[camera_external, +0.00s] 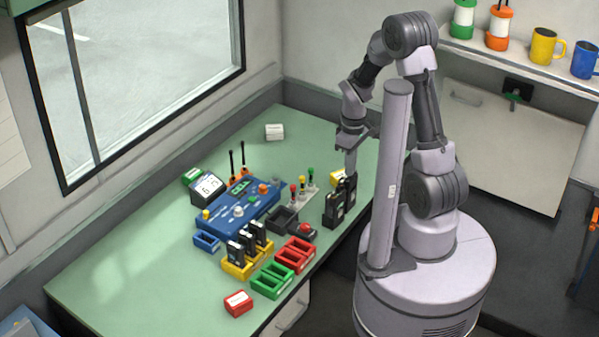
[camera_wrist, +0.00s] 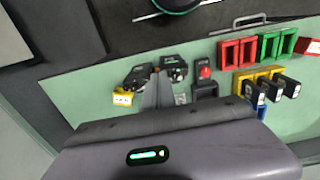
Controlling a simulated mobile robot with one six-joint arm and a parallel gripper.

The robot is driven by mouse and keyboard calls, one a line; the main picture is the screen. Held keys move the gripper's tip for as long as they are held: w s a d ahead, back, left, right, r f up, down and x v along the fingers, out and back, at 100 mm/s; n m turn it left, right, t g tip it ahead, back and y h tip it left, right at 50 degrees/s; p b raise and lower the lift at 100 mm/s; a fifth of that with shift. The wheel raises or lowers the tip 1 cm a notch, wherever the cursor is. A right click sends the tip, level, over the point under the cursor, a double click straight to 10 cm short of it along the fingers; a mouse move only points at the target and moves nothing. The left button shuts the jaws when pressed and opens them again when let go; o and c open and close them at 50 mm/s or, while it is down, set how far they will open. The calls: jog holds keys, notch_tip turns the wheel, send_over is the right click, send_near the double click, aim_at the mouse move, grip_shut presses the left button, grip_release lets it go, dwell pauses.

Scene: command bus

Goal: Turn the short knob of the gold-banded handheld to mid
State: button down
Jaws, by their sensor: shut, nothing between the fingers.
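Two black handhelds stand close together at the right end of the green bench: a front one (camera_external: 333,212) and one farther right (camera_external: 349,190). In the wrist view they show as one at left (camera_wrist: 136,77) and one at right (camera_wrist: 174,67). I cannot make out a gold band or the short knob on either. My gripper (camera_external: 350,170) points down just above and behind the handhelds. In the wrist view its shut fingers (camera_wrist: 164,84) reach between the two handhelds, with nothing held. Whether they touch a handheld is not clear.
A yellow labelled box (camera_wrist: 123,97) lies beside the handhelds. A red button box (camera_external: 305,231), a dark tray (camera_external: 283,220), red bins (camera_external: 296,252) and a blue radio console (camera_external: 238,209) stand to the left.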

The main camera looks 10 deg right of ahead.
aim_at(345, 191)
notch_tip(345, 191, down, 6)
jog(key=b, duration=0.4)
jog(key=shift+w+a, duration=0.35)
jog(key=shift+a, duration=0.1)
dwell(0.9)
jog(key=shift+s+a, duration=0.1)
jog(key=shift+a, duration=0.05)
jog(key=shift+s, duration=0.1)
dwell(0.4)
